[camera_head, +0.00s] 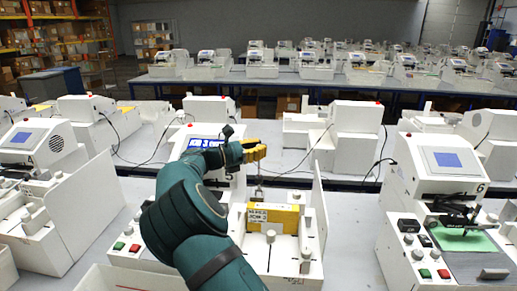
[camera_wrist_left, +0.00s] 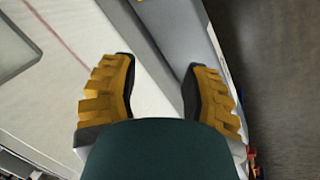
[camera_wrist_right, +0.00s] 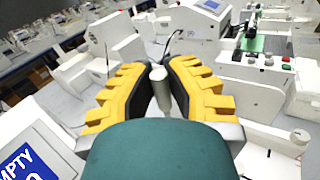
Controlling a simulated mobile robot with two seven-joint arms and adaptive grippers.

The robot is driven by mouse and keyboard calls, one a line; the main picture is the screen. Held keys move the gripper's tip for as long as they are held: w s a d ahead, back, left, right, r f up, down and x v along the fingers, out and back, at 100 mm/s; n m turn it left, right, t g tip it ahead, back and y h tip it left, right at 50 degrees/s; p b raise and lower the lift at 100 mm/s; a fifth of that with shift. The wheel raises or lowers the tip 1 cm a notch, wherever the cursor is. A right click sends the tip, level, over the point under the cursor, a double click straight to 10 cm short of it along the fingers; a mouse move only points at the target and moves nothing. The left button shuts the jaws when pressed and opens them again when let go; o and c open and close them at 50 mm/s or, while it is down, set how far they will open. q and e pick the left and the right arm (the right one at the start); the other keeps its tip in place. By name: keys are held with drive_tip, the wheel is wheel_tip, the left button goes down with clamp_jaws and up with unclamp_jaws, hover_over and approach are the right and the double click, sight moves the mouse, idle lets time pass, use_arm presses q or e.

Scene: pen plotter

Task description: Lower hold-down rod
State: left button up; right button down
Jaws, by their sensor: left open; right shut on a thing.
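My right gripper (camera_head: 256,150) is above the middle machine in the head view. In the right wrist view its yellow fingers (camera_wrist_right: 160,70) are shut on a grey cylindrical knob (camera_wrist_right: 158,88), which looks like the top of the hold-down rod. A thin metal rod (camera_head: 258,187) shows below the gripper in the head view, upright above a yellow block (camera_head: 272,216) in the white fixture. The rod's lower end is too small to judge contact. My left gripper (camera_wrist_left: 158,78) is open and empty in the left wrist view, with a white surface and grey floor beyond.
A blue screen (camera_head: 205,143) on the middle machine is partly behind my right arm. An upright white panel (camera_head: 319,205) stands right of the fixture. A similar machine with a green sheet (camera_head: 466,241) stands further right. More machines fill the tables behind.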

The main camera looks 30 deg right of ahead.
use_arm(q)
drive_tip(key=shift+f, duration=0.1)
use_arm(e)
drive_tip(key=shift+s, duration=0.1)
use_arm(q)
drive_tip(key=shift+f+b, duration=0.55)
drive_tip(key=shift+b, duration=0.05)
wheel_tip(320, 180, down, 2)
drive_tip(key=shift+s+d+f+b, duration=0.15)
drive_tip(key=shift+f+b, duration=0.1)
drive_tip(key=shift+b, duration=0.9)
drive_tip(key=shift+s+f+b, duration=0.15)
drive_tip(key=shift+f+b, duration=0.2)
use_arm(e)
drive_tip(key=s+a+f+m+g+h, duration=0.2)
drive_tip(key=s+a+f+m+h, duration=0.1)
drive_tip(key=s+a+m, duration=0.2)
drive_tip(key=shift+s+a+f+m+h, duration=0.25)
drive_tip(key=shift+s+f+m+h, duration=0.1)
drive_tip(key=shift+s+m, duration=0.7)
